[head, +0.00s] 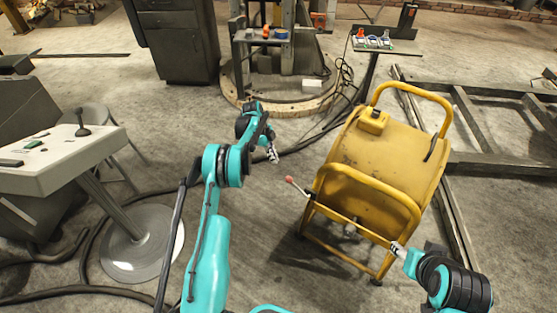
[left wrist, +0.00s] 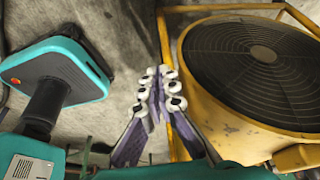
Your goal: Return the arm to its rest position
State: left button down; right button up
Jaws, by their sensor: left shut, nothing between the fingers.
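My left arm reaches up from the bottom of the head view, bent at a teal elbow. My left gripper (head: 273,155) hangs over open floor, left of the yellow machine and apart from it. In the left wrist view its fingers (left wrist: 160,82) are together, with nothing between them. My right gripper (head: 399,249) shows small at the lower right, in front of the yellow machine's lower frame in the picture. Whether it touches the frame, and whether it is open, I cannot tell.
The yellow machine (head: 385,165) has a tubular frame and a red-tipped lever (head: 290,181) pointing towards my left arm. Its round dark grille (left wrist: 255,60) fills the left wrist view's right side. A control desk (head: 55,155) stands left. A column base (head: 285,105) and cables lie behind.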

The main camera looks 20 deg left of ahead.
pick_arm(q)
jog(key=shift+r, duration=0.1)
dwell(0.4)
jog(key=s+d+r+n+t+y, duration=0.1)
jog(key=s+d+r+n, duration=0.25)
jog(key=r, duration=0.55)
jog(key=s+d+r+n+t+y, duration=0.15)
jog(key=s+r, duration=0.25)
jog(key=r, duration=0.4)
jog(key=s+d+r+n+t, duration=0.1)
jog(key=s+d+r+n, duration=0.25)
jog(key=r, duration=0.55)
jog(key=s+d+r+n+t, duration=0.1)
jog(key=s+d+r+n, duration=0.15)
jog(key=s, duration=0.45)
jog(key=s+d+r+n+t, duration=0.1)
jog(key=s+r+n, duration=0.2)
jog(key=s, duration=0.5)
jog(key=s+d+f+n+t+y, duration=0.1)
jog(key=s+f+n, duration=0.3)
jog(key=s, duration=0.7)
jog(key=shift+s+d+f+n+t, duration=0.15)
jog(key=shift+d+n+t, duration=0.25)
jog(key=shift+t, duration=0.05)
jog(key=shift+y, duration=0.25)
